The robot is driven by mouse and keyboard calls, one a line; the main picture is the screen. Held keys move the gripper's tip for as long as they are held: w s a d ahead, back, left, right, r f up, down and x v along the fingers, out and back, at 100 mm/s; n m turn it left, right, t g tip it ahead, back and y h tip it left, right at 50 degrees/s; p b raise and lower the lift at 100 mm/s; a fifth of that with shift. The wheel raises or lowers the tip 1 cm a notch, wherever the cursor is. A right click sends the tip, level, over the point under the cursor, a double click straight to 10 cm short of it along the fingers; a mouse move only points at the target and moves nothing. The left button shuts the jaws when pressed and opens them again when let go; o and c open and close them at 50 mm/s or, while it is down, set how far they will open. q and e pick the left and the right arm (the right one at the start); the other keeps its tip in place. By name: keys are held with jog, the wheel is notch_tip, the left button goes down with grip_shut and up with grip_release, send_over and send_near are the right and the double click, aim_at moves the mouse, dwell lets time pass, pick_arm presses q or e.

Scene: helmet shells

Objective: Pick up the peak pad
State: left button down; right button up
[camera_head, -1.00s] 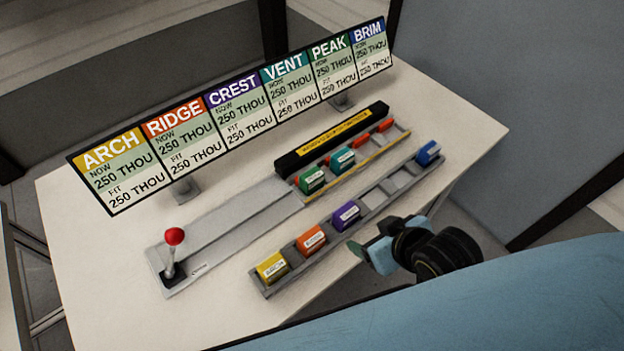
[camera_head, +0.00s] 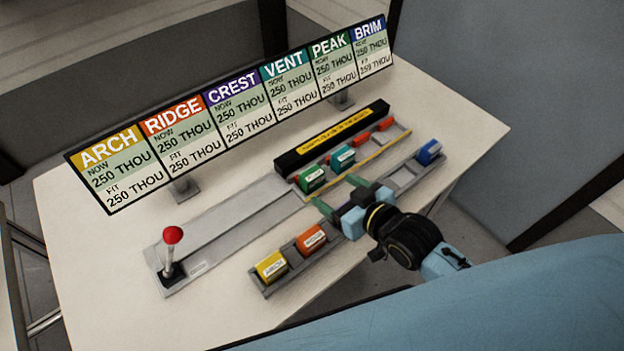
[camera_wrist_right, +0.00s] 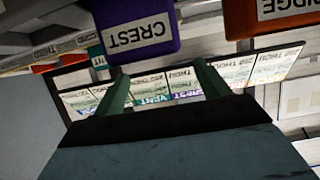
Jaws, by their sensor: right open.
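The peak pad (camera_head: 311,180) is a green block with a white label. It sits at the left end of the row in the far rack, beside the teal vent pad (camera_head: 342,158). My right gripper (camera_head: 340,194) is open and empty over the near rack, its green fingertips spread and pointing towards the far rack. It is apart from the peak pad, nearer to me and slightly to the right. In the right wrist view the open fingers (camera_wrist_right: 162,82) have nothing between them. I cannot make out the peak pad there. My left gripper is not in view.
The near rack holds the yellow arch pad (camera_head: 271,267), orange ridge pad (camera_head: 311,240) and blue brim pad (camera_head: 429,152). The purple crest pad (camera_wrist_right: 138,32) shows in the wrist view; my gripper hides it from the head.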

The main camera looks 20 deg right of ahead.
aim_at(317, 179)
jog(key=b+x, duration=0.1)
jog(key=x, duration=0.5)
jog(key=shift+w+f, duration=0.2)
jog(key=shift+c, duration=0.2)
jog(key=c, duration=1)
